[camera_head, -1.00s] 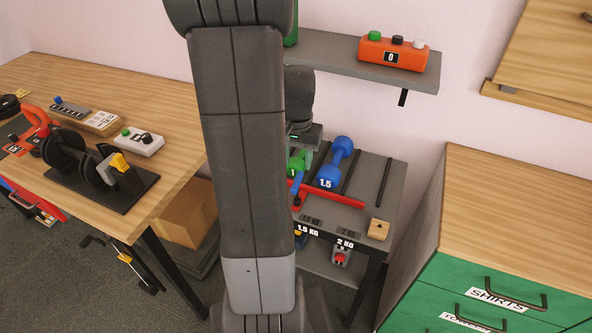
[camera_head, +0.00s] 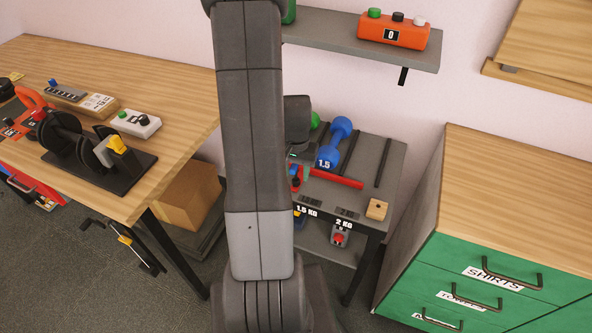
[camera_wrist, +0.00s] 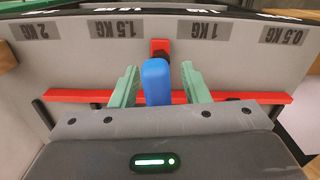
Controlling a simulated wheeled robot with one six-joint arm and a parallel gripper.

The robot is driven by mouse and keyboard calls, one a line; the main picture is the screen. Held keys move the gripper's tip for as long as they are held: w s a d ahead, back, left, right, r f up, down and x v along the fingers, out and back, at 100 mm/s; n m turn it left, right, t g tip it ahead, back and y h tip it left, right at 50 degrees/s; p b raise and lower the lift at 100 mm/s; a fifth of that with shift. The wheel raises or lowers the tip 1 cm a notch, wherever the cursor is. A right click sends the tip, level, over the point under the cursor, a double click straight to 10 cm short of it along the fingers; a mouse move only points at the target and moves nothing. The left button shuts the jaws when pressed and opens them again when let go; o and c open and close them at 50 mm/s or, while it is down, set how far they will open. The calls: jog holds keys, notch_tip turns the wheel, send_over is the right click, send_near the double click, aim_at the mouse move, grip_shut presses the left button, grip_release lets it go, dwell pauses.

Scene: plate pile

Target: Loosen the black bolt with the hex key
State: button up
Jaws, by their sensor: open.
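My gripper (camera_wrist: 160,92) is open in the wrist view, its two pale green fingers on either side of a blue handle-like piece (camera_wrist: 157,80). The blue piece stands in front of a red block (camera_wrist: 160,47) at the rack's labelled edge. I cannot make out the black bolt or a hex key for certain in either view.
A red bar (camera_head: 338,178) runs along the front of the dumbbell rack (camera_head: 393,165). A blue dumbbell (camera_head: 334,142) lies behind it, close to my gripper. A wooden block (camera_head: 377,209) sits at the rack's right corner. A desk (camera_head: 185,85) and a green-drawer cabinet (camera_head: 450,270) flank the rack.

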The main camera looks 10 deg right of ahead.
grip_shut()
jog(key=n, duration=0.3)
jog(key=shift+n+b, duration=0.35)
jog(key=shift+n, duration=0.05)
jog(key=n, duration=0.4)
jog(key=shift+b, duration=0.3)
jog(key=n, duration=0.4)
jog(key=shift+n, duration=0.3)
jog(key=n+b, duration=0.1)
jog(key=n, duration=0.3)
jog(key=shift+n, duration=0.4)
grip_release()
jog(key=shift+r, duration=0.1)
